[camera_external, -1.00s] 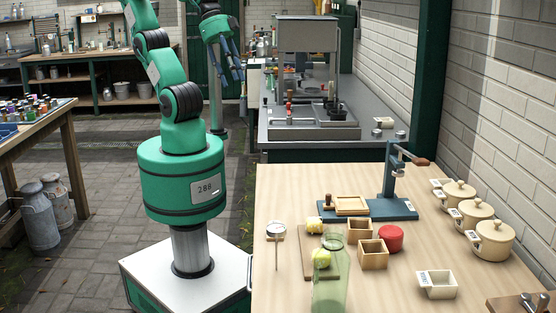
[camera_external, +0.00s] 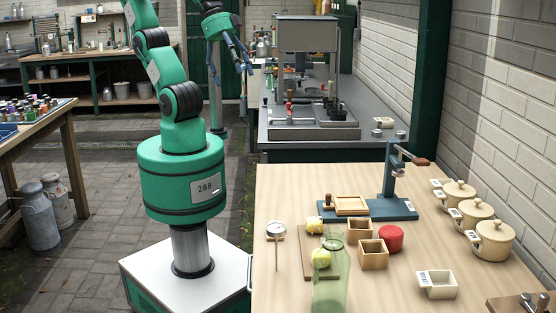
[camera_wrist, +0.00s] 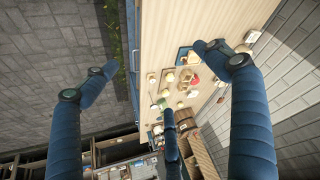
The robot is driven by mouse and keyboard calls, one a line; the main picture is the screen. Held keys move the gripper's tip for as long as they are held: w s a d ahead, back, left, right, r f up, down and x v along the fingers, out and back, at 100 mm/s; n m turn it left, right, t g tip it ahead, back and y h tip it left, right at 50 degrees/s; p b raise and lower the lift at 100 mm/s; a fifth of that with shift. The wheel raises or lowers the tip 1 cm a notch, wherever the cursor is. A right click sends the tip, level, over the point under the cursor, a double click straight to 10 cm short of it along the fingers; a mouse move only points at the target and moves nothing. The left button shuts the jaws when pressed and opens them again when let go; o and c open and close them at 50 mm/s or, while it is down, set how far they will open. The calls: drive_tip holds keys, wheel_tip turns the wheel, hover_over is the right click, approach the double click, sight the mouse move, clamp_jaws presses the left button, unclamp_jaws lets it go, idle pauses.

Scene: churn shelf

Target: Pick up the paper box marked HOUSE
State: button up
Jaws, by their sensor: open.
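A small open white box (camera_external: 437,285) with a dark-lettered label on its rim stands at the front right of the light wooden table. Its lettering is too small to read. Another small pale box (camera_external: 384,123) with a dark mark sits on the grey bench behind. I cannot tell which one reads HOUSE. My gripper (camera_external: 232,62) hangs from the raised arm at the top, well behind and left of the table and far from both boxes. Its blue fingers are spread and empty. In the wrist view my gripper (camera_wrist: 155,75) looks down over the table's small items from afar.
On the table (camera_external: 300,185) are a blue-based press (camera_external: 390,190), wooden moulds (camera_external: 373,255), a red round item (camera_external: 391,238), lidded crocks (camera_external: 491,240) at the right, a dial thermometer (camera_external: 276,230) and a tall glass jar (camera_external: 331,280). The table's front right is partly clear.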

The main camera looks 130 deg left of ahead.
drive_tip(key=w+a+r+n+g+y+p, duration=0.15)
drive_tip(key=w+a+r+n+p, duration=0.55)
drive_tip(key=w+a, duration=0.75)
drive_tip(key=w+a+n+g+p, duration=0.1)
drive_tip(key=w+a+n+p, duration=0.3)
drive_tip(key=a, duration=0.7)
drive_tip(key=w+a+n+g+p, duration=0.15)
drive_tip(key=w+a+n, duration=0.3)
drive_tip(key=a, duration=0.55)
drive_tip(key=a+f+n+p, duration=0.3)
drive_tip(key=a+f, duration=0.1)
drive_tip(key=a, duration=0.7)
drive_tip(key=a+f+n+p, duration=0.2)
drive_tip(key=a+f+n, duration=0.15)
drive_tip(key=a, duration=0.85)
drive_tip(key=s+a+f+n+p, duration=0.2)
drive_tip(key=s+a+f, duration=0.4)
drive_tip(key=a, duration=0.3)
drive_tip(key=s+a+f+n+g+h+p, duration=0.1)
drive_tip(key=s+a+f+n+p, duration=0.2)
drive_tip(key=s+a+f, duration=0.4)
drive_tip(key=a+f, duration=0.1)
drive_tip(key=a, duration=0.2)
drive_tip(key=shift+f+n+g, duration=0.15)
drive_tip(key=shift+n+g, duration=0.15)
drive_tip(key=shift+n, duration=0.1)
